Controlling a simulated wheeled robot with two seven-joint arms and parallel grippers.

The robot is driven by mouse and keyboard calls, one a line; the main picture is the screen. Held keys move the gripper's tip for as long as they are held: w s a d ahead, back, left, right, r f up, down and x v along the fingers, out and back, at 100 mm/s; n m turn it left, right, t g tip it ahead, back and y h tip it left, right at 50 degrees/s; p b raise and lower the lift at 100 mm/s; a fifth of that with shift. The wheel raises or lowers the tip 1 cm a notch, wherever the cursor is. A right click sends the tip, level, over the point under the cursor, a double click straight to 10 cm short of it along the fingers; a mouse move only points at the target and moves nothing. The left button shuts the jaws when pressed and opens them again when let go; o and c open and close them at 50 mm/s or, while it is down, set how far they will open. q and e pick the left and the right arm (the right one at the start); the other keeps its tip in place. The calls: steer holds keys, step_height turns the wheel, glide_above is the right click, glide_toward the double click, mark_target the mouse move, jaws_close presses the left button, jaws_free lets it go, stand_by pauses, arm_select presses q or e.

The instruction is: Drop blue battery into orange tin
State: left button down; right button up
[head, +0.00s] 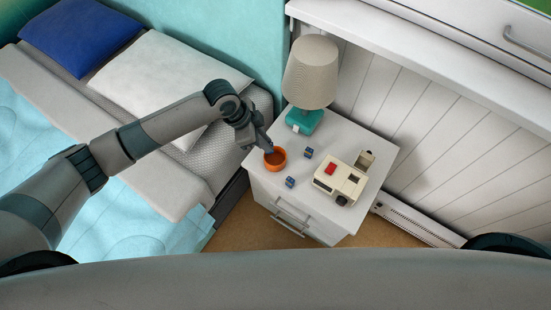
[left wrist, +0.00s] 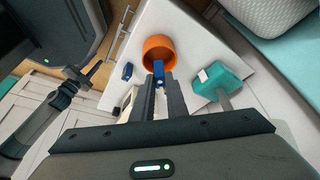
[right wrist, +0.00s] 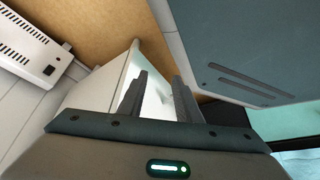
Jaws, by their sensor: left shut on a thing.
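The orange tin (head: 275,160) stands open on the white nightstand, near its left edge; it also shows in the left wrist view (left wrist: 160,46). My left gripper (head: 270,148) is above the tin's rim, pointing down. In the left wrist view its fingers are shut on a blue battery (left wrist: 158,70), which overlaps the tin in the picture. Whether the battery touches the tin I cannot tell. Two other blue batteries lie on the nightstand to the right of the tin (head: 308,153) and in front (head: 290,182). My right gripper (right wrist: 160,78) is open and empty, away from these things.
A cream and grey camera-like device with a red part (head: 341,178) sits right of the batteries. A lamp with a teal base (head: 304,120) stands behind the tin. A bed (head: 190,180) is at the left.

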arm_select(q)
steer(key=c, duration=1.7)
jaws_free()
steer(key=shift+o, duration=0.2)
arm_select(e)
steer(key=shift+s+f, duration=0.15)
steer(key=shift+s, duration=0.05)
